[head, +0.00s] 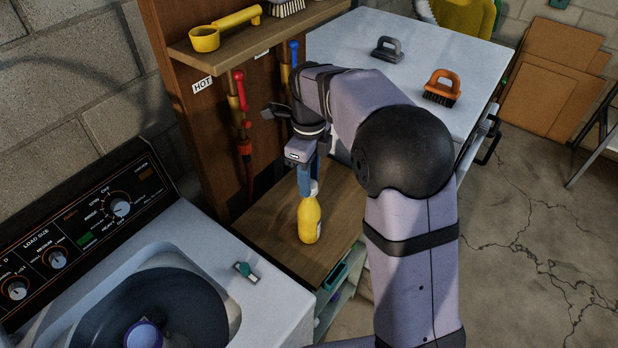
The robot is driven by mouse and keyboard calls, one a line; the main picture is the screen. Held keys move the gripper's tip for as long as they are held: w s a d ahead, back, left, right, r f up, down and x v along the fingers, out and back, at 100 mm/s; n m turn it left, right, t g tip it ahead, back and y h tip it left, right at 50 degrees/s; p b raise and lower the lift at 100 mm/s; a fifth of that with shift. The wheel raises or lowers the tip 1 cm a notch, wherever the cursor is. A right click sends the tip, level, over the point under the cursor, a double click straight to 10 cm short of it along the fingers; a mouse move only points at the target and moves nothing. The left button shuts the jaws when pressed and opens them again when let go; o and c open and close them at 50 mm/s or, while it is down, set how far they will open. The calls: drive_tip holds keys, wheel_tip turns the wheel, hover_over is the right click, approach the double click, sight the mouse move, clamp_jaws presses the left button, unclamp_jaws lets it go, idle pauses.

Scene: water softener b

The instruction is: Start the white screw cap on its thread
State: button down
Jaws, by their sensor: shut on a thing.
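A yellow bottle (309,221) stands upright on the wooden shelf between the washing machine and the white chest. My gripper (310,186) points down right above the bottle's neck. Its blue fingers are shut on the white screw cap (314,188), which shows only as a small pale patch at the top of the bottle. The cap looks in line with the neck. I cannot tell from this view whether it touches the thread or sits level, as the fingers hide most of it.
Red-handled pipes (241,120) run up the wooden panel behind. An upper shelf (270,37) holds a yellow scoop (207,38). Brushes lie on the white chest (350,30).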

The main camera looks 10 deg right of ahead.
drive_tip(key=shift+m, duration=1.2)
drive_tip(key=c, duration=1.3)
unclamp_jaws()
drive_tip(key=shift+r, duration=0.1)
drive_tip(key=shift+r+b, duration=0.95)
drive_tip(key=shift+r, duration=2.6)
drive_tip(key=shift+s, duration=0.1)
drive_tip(key=s+d+f+n+p, duration=0.2)
drive_tip(key=s+f+n, duration=0.1)
drive_tip(key=s+n, duration=0.4)
drive_tip(key=s+d+f+n+p, duration=0.2)
drive_tip(key=s+n, duration=0.5)
drive_tip(key=n, duration=0.4)
drive_tip(key=s+d+f+n+p, duration=0.2)
drive_tip(key=s+f+n, duration=0.3)
drive_tip(key=s+n, duration=0.3)
drive_tip(key=shift+d+f+n, duration=0.1)
drive_tip(key=shift+d+n, duration=0.45)
drive_tip(key=shift+n, duration=0.05)
